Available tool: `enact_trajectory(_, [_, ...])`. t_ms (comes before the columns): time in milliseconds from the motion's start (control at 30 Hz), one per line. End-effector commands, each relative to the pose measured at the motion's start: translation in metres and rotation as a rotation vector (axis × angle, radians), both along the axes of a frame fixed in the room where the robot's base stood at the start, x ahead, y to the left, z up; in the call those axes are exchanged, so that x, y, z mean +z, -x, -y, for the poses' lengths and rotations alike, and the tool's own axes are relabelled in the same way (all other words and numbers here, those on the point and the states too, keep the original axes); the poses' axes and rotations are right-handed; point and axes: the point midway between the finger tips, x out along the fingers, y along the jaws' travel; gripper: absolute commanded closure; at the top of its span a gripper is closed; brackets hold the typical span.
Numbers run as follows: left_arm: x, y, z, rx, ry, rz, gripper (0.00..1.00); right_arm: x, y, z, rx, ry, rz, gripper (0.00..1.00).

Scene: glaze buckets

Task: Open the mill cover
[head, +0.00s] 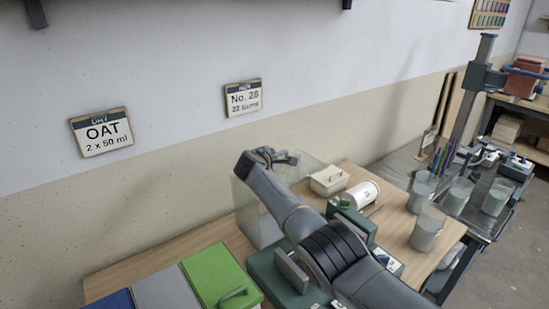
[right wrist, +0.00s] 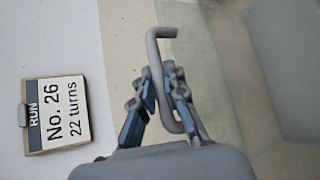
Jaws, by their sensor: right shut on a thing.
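The mill (head: 285,272) is a dark green machine on the wooden bench, largely hidden behind my right arm. Its see-through cover (head: 243,205) shows as a faint tinted panel on the left of the arm; a pale clear area also fills the right of the right wrist view (right wrist: 270,75). How far the cover is raised I cannot tell. My right gripper (head: 272,157) is high over the back of the mill. In the right wrist view its fingers (right wrist: 160,82) are shut on a bent grey rod handle (right wrist: 165,33). My left gripper is out of view.
Green (head: 218,272), grey (head: 168,289) and blue (head: 110,300) lids lie front left. A cream box (head: 328,180), white jar (head: 360,195) and clear cups (head: 427,232) stand right.

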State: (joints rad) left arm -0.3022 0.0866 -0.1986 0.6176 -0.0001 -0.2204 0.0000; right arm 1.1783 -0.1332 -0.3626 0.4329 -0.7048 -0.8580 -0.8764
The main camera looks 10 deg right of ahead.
Motion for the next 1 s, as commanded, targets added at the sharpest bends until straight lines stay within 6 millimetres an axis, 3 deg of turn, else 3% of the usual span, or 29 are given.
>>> enact_trajectory(400, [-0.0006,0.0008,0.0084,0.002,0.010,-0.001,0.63,0.0027,-0.0010,0.0000,0.000,0.000,0.005,1.00])
enact_trajectory(433, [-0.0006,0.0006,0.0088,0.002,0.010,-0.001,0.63,0.0027,-0.0010,0.0000,0.000,0.000,0.005,0.82])
enact_trajectory(467, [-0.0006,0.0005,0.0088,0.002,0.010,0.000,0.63,0.0027,-0.0010,0.0000,0.000,0.000,0.005,0.78])
enact_trajectory(1000, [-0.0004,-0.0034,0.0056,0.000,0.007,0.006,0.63,0.0031,0.0057,-0.0053,0.001,-0.001,0.004,0.78])
